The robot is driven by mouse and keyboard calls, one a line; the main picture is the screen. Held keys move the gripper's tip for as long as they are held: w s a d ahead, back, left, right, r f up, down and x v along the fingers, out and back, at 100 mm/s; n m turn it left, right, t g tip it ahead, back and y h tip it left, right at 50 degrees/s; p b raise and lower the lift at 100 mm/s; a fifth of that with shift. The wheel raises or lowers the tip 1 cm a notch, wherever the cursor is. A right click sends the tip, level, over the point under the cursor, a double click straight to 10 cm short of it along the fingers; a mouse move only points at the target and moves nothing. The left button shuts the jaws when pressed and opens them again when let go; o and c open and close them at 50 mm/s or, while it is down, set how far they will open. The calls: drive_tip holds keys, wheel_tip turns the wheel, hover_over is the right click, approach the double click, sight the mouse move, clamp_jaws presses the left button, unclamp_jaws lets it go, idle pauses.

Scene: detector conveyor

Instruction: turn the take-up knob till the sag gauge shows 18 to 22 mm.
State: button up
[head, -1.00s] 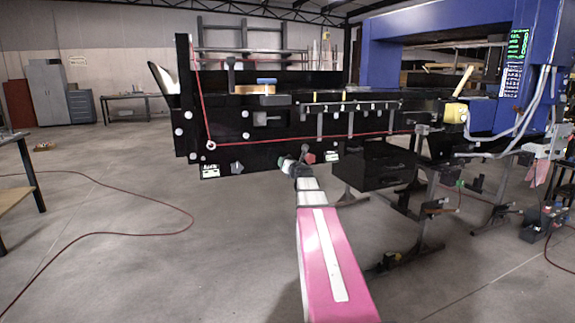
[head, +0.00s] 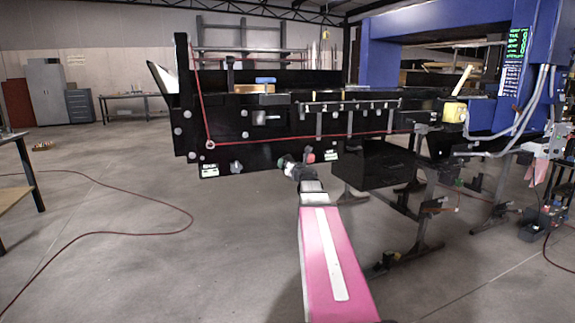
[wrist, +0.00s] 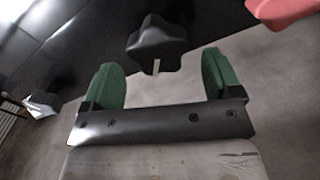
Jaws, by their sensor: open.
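In the wrist view a black star-shaped knob (wrist: 158,44) with a white mark sits on the dark panel, ahead of and between the green fingertips. My gripper (wrist: 165,78) is open, with nothing between its fingers; I cannot tell whether they touch the knob. In the head view my gripper (head: 286,162) is at the lower edge of the black conveyor side, and that knob is mostly hidden by it. Two small displays are on the lower edge, one at left (head: 209,171) and one at right (head: 331,155); their readings are too small to read.
A red knob (head: 310,157) is close right of my gripper and shows in the wrist view (wrist: 284,10). Another dark knob (head: 237,167) is to the left. A red cord (head: 300,138) runs along the panel. A black drawer box (head: 375,168) hangs at right.

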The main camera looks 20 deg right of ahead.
drive_tip(key=s, duration=0.7)
drive_tip(key=s+a+f+n+g+y, duration=0.2)
drive_tip(key=s+a+f+n+g, duration=0.15)
drive_tip(key=a+f+n, duration=0.6)
drive_tip(key=s+a+f+n+g+y, duration=0.3)
drive_tip(key=a+f+n+g, duration=0.2)
drive_tip(key=a+f+n, duration=0.5)
drive_tip(key=s+a+f+n+g+h, duration=0.2)
drive_tip(key=s+f+n+g, duration=0.2)
drive_tip(key=s+f+n, duration=0.3)
drive_tip(key=s+a+f+n+g+h, duration=0.2)
drive_tip(key=s+f+n+g, duration=0.3)
drive_tip(key=s+n, duration=0.5)
wheel_tip(320, 180, down, 3)
drive_tip(key=n+h, duration=0.1)
drive_tip(key=n, duration=0.1)
drive_tip(key=shift+r+n+h, duration=0.2)
drive_tip(key=shift+n+h, duration=0.1)
drive_tip(key=shift+n, duration=0.05)
